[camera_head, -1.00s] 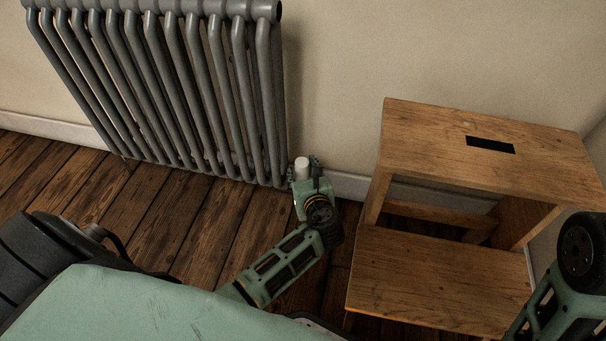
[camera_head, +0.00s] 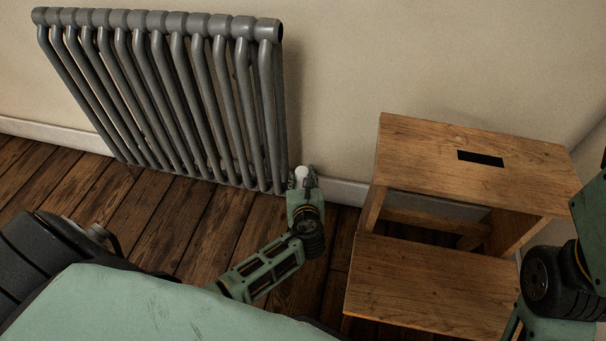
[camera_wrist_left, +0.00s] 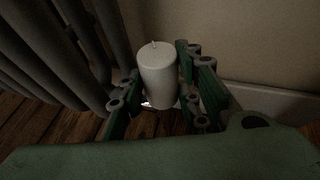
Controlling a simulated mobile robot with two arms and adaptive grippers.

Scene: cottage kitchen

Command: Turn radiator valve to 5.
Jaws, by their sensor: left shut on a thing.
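The grey column radiator (camera_head: 170,100) stands against the wall. Its white valve knob (camera_head: 301,174) sits at the radiator's lower right end. My left gripper (camera_head: 302,182) is around the knob and shut on it. In the left wrist view the white cylindrical knob (camera_wrist_left: 158,75) stands between the two green fingers of my left gripper (camera_wrist_left: 158,95), with a small pointer on its top. The numbers on the knob cannot be read. My right arm shows at the right edge, but its fingertips are out of view.
A wooden step stool (camera_head: 440,160) stands to the right of the valve, close to my left arm. A pale baseboard (camera_head: 345,192) runs along the wall. The wooden floor (camera_head: 100,195) in front of the radiator is clear.

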